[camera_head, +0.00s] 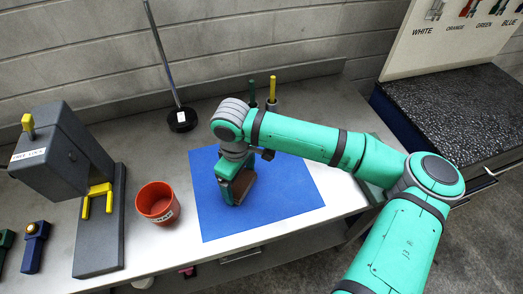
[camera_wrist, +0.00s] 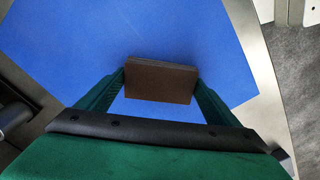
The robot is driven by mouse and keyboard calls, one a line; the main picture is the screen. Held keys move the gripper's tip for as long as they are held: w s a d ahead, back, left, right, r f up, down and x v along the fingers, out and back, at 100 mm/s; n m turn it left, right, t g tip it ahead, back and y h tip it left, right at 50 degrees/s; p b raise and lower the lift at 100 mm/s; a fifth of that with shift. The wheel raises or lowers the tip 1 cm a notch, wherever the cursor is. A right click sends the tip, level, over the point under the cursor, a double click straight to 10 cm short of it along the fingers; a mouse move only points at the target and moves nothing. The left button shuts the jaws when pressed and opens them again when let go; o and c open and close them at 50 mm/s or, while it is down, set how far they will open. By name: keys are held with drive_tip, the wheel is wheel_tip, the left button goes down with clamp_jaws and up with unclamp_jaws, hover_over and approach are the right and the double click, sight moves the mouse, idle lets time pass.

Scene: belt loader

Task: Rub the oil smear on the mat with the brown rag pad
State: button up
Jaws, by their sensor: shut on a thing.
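The blue mat (camera_head: 285,195) lies flat on the metal bench and also fills much of the wrist view (camera_wrist: 180,30). My gripper (camera_head: 240,187) is over the left-middle part of the mat, pointing down. In the wrist view my gripper (camera_wrist: 160,85) is shut on the brown rag pad (camera_wrist: 160,84), one finger at each end. The pad also shows beside the fingers in the head view (camera_head: 247,184). It is at or just above the mat; I cannot tell if it touches. No oil smear shows on the visible mat; part of the mat is hidden by my gripper and the pad.
A red cup (camera_head: 157,203) stands left of the mat. A dark press (camera_head: 95,220) with yellow handles is further left. A round-based stand (camera_head: 182,119) with a tall rod is behind the mat, near green and yellow-handled tools (camera_head: 272,88). A dark belt (camera_head: 455,110) lies right.

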wheel_tip(320, 180, up, 2)
drive_tip(key=shift+d+r, duration=0.25)
drive_tip(key=shift+r, duration=0.5)
drive_tip(key=shift+w+a+r, duration=0.1)
drive_tip(key=shift+r, duration=2.25)
